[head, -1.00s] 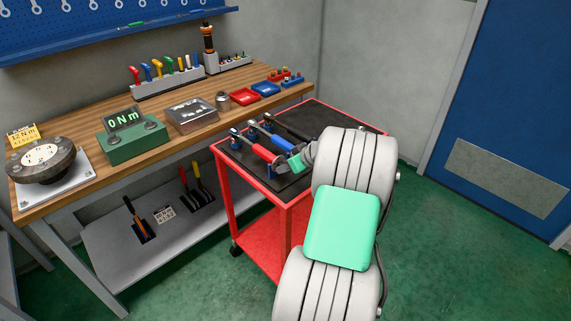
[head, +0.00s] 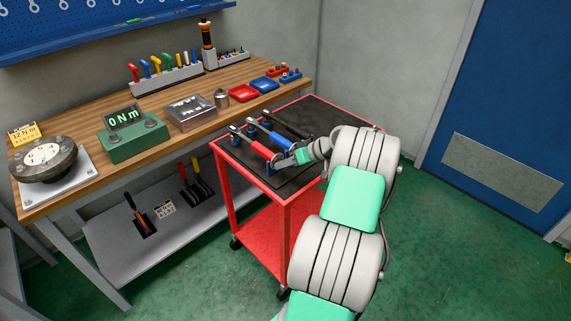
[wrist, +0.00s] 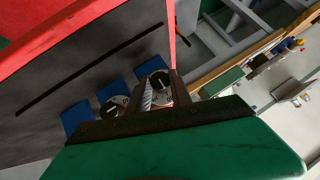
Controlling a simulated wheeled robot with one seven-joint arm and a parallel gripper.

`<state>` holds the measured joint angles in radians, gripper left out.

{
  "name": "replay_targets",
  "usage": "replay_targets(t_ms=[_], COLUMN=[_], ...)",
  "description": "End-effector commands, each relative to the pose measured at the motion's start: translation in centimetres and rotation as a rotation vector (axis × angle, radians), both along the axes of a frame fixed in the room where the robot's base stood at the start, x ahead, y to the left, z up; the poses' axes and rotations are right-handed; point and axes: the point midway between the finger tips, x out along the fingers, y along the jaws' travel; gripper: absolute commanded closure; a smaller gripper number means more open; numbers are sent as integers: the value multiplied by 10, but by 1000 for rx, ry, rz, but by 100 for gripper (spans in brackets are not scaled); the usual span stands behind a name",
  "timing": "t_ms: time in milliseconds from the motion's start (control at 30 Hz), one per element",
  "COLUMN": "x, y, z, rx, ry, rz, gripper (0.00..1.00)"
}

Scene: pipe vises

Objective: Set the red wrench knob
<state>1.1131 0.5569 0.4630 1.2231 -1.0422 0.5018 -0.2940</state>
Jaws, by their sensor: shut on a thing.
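The red wrench (head: 256,147) lies in a blue holder on the dark top of the red cart, its handle end toward me. My gripper (head: 288,158) is at that handle end. In the wrist view my gripper (wrist: 154,95) has its dark fingers shut on a small silver ridged piece, the red wrench knob (wrist: 148,95). Dark dials with white pointers show beside the fingers. The blue wrench (head: 273,136) and a black wrench (head: 288,125) lie beside the red one. The knob's setting is not readable.
The red cart (head: 228,182) stands against the workbench (head: 80,172). On the bench are a green meter (head: 134,140) reading 0 N m, a round tester (head: 45,157) and a card (head: 25,133) marked 12 N m. Open floor lies right of the cart.

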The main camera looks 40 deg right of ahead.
Motion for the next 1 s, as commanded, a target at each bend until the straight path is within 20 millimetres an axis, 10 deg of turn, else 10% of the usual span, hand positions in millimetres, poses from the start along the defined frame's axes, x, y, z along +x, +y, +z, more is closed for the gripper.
replay_targets(t_ms=[67,100,367,1000], x=[1,1,0,-46], y=[0,0,0,-21], z=[0,0,0,42], rx=[-1,-1,-1,-3], ry=[-1,-1,-1,-1], rz=[0,0,-1,-3], gripper=[100,74,52,52])
